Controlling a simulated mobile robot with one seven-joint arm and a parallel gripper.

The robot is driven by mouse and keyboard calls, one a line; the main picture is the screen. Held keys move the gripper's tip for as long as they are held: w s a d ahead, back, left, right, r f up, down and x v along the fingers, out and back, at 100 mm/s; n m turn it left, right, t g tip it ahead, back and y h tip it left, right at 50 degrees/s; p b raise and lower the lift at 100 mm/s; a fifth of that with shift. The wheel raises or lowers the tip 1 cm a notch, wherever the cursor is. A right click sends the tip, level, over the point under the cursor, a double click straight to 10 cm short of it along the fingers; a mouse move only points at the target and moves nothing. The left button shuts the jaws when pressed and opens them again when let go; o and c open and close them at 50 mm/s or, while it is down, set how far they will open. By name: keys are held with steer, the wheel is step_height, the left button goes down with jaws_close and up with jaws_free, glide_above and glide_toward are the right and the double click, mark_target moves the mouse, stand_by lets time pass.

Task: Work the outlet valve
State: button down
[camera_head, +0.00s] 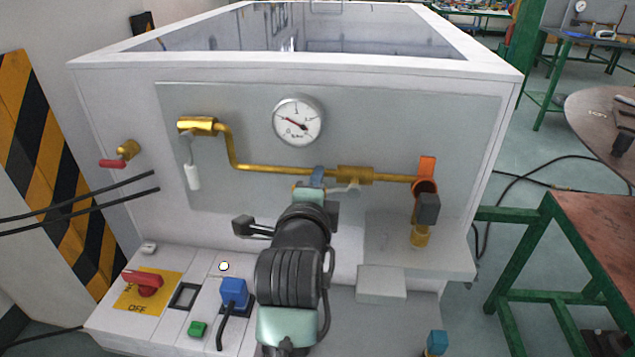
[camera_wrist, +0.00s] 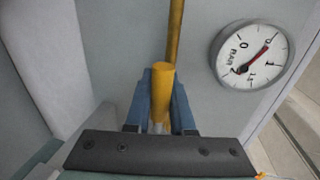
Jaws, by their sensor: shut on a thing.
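A brass valve (camera_head: 355,174) sits in the brass pipe (camera_head: 285,168) on the grey front panel, with a pale lever (camera_head: 347,187) below its body. My gripper (camera_head: 318,180) is at the valve's left end. In the wrist view my gripper's blue fingers (camera_wrist: 160,112) lie on both sides of the thick brass valve body (camera_wrist: 162,78), shut on the valve. A bit of pale grey shows between the fingers; how much of the lever is gripped is hidden. Another brass valve (camera_head: 198,126) with a hanging white lever (camera_head: 193,176) is at upper left.
A pressure gauge (camera_head: 298,122) is above the pipe, and it also shows in the wrist view (camera_wrist: 250,55). An orange-handled fitting (camera_head: 426,172) ends the pipe at right. A red switch (camera_head: 143,282) and a blue plug (camera_head: 234,292) are on the lower ledge. A green-framed table (camera_head: 560,235) stands at right.

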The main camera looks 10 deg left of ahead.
steer(key=c, duration=0.8)
jaws_free()
steer(key=shift+o, duration=0.2)
steer(key=shift+s, duration=0.1)
steer(key=s+r, duration=0.2)
steer(key=s, duration=1)
steer(key=shift+s+r+p, duration=0.25)
steer(key=shift+r+p, duration=0.1)
steer(key=shift+p, duration=0.1)
steer(key=s+d+r+n+t, duration=0.2)
steer(key=s+r+n+t, duration=0.3)
steer(key=r, duration=0.6)
steer(key=s+d+r+n+t, duration=0.25)
steer(key=r+n, duration=0.45)
steer(key=r, duration=0.5)
steer(key=s+d+r+n+t, duration=0.2)
steer(key=s+r+n+t, duration=0.3)
steer(key=r, duration=0.6)
step_height(320, 180, up, 21)
steer(key=w+n+p, duration=0.1)
steer(key=w+p, duration=0.1)
steer(key=p, duration=1.9)
steer(key=shift+w+g, duration=0.3)
steer(key=shift+g, duration=0.15)
